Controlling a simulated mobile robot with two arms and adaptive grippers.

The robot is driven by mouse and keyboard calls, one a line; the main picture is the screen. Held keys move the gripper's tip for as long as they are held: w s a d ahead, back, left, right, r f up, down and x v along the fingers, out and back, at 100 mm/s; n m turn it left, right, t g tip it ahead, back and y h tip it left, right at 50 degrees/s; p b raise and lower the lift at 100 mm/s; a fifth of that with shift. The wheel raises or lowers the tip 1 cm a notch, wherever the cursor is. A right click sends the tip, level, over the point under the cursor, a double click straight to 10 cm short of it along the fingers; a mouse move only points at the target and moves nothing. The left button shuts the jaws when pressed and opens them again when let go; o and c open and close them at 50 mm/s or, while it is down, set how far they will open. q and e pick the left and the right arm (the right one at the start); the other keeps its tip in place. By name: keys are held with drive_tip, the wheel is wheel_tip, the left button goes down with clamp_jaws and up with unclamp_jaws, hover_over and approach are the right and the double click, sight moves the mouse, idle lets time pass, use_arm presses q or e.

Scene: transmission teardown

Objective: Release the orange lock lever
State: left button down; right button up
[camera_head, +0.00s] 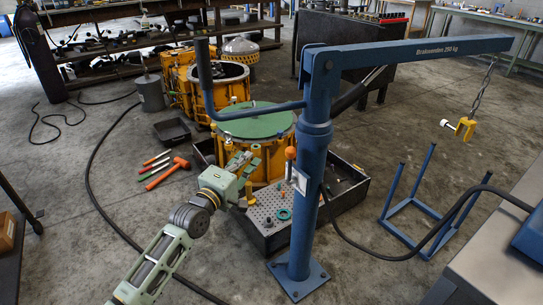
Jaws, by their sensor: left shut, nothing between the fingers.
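The orange lock lever (290,153) has a rounded orange knob on a short stem. It stands upright beside a pale plate on the blue crane post (312,165). My left gripper (246,162) comes in from the lower left and is shut with nothing held. It appears to the left of the lever, with a visible gap between them in the picture. The gripper's tips overlap the orange drum housing behind, so their depth is hard to tell. My right gripper is not in view.
The crane's boom (420,50) reaches right, with a chain and yellow hook (463,128). A blue handle bar (258,112) sticks out left. A black tray (350,205), a green-topped orange housing (255,128) and a blue frame (412,215) stand nearby. Tools (165,172) lie on the floor.

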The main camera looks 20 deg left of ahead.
use_arm(q)
drive_tip(key=shift+w, duration=0.15)
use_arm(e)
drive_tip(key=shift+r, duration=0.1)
use_arm(q)
drive_tip(key=w+d+b, duration=0.2)
drive_tip(key=w+b, duration=0.1)
drive_tip(key=w, duration=0.7)
drive_tip(key=shift+s+d+p, duration=0.35)
drive_tip(key=shift+s+d, duration=0.25)
drive_tip(key=shift+d, duration=0.2)
drive_tip(key=shift+s+d+p, duration=0.3)
drive_tip(key=shift+s+d, duration=0.3)
drive_tip(key=shift+d, duration=0.15)
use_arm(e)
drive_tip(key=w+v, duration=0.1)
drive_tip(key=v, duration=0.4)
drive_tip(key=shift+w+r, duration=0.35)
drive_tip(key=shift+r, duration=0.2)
use_arm(q)
drive_tip(key=shift+d, duration=0.1)
